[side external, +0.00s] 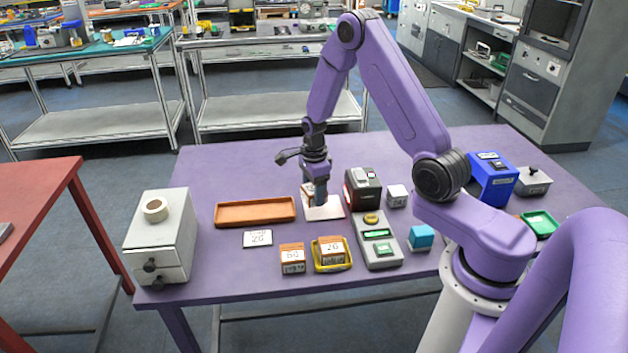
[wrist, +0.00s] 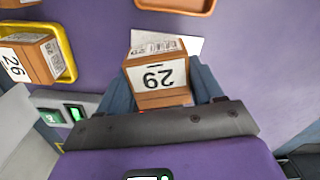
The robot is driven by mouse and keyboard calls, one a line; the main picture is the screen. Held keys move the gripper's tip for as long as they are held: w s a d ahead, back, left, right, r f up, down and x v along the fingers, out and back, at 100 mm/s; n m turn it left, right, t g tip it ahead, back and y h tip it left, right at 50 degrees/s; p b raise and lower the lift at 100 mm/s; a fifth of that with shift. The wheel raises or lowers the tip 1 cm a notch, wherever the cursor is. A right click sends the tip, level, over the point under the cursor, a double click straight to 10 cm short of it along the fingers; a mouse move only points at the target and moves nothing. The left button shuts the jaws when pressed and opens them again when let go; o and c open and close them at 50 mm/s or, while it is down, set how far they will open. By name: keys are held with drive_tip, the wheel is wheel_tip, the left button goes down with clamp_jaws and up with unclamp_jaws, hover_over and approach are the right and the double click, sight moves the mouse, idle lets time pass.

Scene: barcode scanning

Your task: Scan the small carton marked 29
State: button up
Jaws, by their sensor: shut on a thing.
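The small carton (wrist: 158,78) marked 29 is brown with a white label and sits between my gripper's fingers in the wrist view. A barcode label shows on its adjoining face. My gripper (side external: 318,198) is shut on it, pointing down over a white sheet (side external: 330,212) on the purple table. In the side view my fingers mostly hide the carton. I cannot tell whether it touches the sheet. A grey device (side external: 377,250) with green displays stands to the right of my gripper, beside a dark box (side external: 362,192) with a red mark.
A yellow tray (side external: 345,266) holds a carton (side external: 331,250) marked 26. Another brown carton (side external: 292,260) stands left of it. A numbered white card (side external: 258,239) and an orange tray (side external: 255,212) lie further left. White drawers (side external: 160,240) stand at the left edge. A teal block (side external: 421,239) is at right.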

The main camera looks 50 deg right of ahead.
drive_tip(key=shift+f, duration=0.45)
drive_tip(key=shift+r, duration=4.55)
